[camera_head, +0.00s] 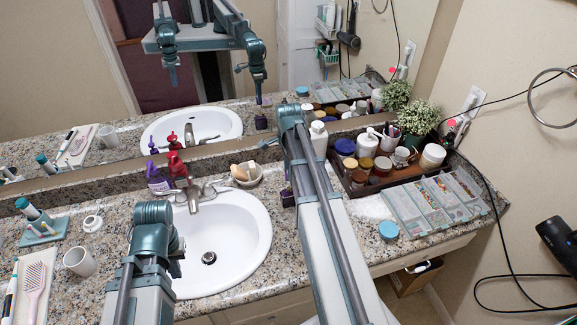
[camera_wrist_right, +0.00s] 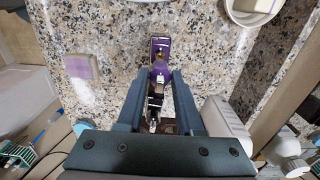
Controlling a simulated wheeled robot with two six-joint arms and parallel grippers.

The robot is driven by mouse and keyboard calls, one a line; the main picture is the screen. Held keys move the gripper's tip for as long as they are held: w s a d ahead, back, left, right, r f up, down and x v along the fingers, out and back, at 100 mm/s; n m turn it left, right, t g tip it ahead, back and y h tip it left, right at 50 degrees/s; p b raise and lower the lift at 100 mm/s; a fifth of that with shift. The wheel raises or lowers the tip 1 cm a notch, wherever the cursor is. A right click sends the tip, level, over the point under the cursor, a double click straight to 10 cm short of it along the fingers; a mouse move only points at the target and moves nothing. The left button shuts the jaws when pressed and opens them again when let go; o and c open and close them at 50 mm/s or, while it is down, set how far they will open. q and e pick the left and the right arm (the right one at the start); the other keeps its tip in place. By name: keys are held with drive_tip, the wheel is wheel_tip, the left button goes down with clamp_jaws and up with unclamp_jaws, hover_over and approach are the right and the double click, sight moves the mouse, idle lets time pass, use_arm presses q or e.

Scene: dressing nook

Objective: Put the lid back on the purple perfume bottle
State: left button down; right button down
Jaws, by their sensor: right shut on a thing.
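The purple perfume bottle (camera_head: 287,196) stands on the counter right of the sink, partly hidden by my right arm in the head view. In the right wrist view the bottle (camera_wrist_right: 160,45) shows just beyond my fingertips, with a gold nozzle on top. My right gripper (camera_wrist_right: 157,76) is shut on a small dark purple piece that looks like the lid, close above the bottle. Whether the lid touches the bottle is hard to tell. My left gripper (camera_head: 175,264) hangs over the sink's left side, its fingers mostly hidden by its arm.
The sink (camera_head: 252,225) lies left of the bottle, a soap dish (camera_head: 247,179) behind it. A pale purple block (camera_wrist_right: 81,67) lies nearby on the counter. A dark tray (camera_head: 352,190) of jars and a clear organizer (camera_head: 405,213) stand right.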

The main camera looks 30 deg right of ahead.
drive_tip(key=shift+f, duration=0.1)
wheel_tip(320, 180, down, 6)
drive_tip(key=b, duration=0.6)
drive_tip(key=shift+f, duration=0.15)
drive_tip(key=shift+f+b, duration=0.15)
drive_tip(key=shift+b, duration=0.25)
idle(1.5)
unclamp_jaws()
idle(0.7)
drive_tip(key=shift+r+p, duration=3.6)
